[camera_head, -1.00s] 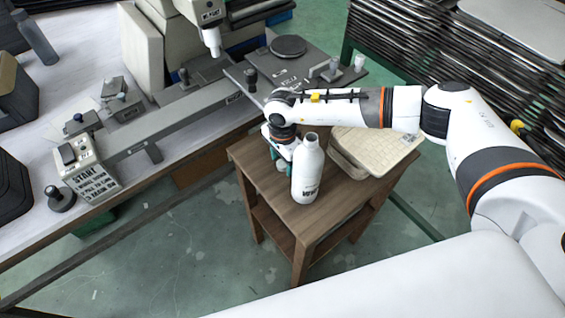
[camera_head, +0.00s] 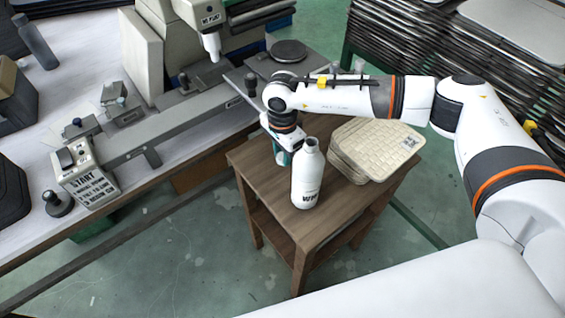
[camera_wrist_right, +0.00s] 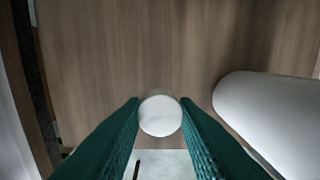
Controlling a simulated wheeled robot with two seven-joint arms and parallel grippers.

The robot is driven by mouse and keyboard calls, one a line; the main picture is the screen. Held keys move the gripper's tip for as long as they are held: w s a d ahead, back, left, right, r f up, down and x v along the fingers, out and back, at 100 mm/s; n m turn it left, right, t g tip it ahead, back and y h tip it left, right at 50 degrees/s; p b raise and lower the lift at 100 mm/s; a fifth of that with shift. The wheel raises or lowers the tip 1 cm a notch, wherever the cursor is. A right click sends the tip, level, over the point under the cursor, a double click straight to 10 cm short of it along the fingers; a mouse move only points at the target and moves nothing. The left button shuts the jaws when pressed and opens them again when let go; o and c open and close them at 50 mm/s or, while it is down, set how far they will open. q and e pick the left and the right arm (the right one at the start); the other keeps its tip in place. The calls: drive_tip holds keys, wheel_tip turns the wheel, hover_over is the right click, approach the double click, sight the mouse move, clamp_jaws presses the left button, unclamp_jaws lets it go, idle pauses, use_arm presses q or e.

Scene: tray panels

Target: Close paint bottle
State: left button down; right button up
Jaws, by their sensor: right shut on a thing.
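The white paint bottle (camera_head: 308,180) stands upright on the small wooden table, with dark lettering low on its side. Its narrow neck is at the top, and no cap shows on it. My right gripper (camera_head: 284,158) is just left of and behind the bottle, pointing down. In the right wrist view its green fingers (camera_wrist_right: 160,112) are shut on a round white cap (camera_wrist_right: 160,116). The bottle (camera_wrist_right: 265,108) shows there on the right, apart from the fingers. The cap is hidden in the head view. My left gripper is not in view.
The wooden table (camera_head: 262,180) has bare top around the bottle. A stack of woven cream mats (camera_head: 375,148) lies at its back right. A workbench with a machine (camera_head: 160,125) stands to the left. Stacked dark racks (camera_head: 440,50) stand behind.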

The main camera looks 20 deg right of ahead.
wheel_tip(320, 180, up, 5)
drive_tip(key=shift+f, duration=0.1)
idle(0.3)
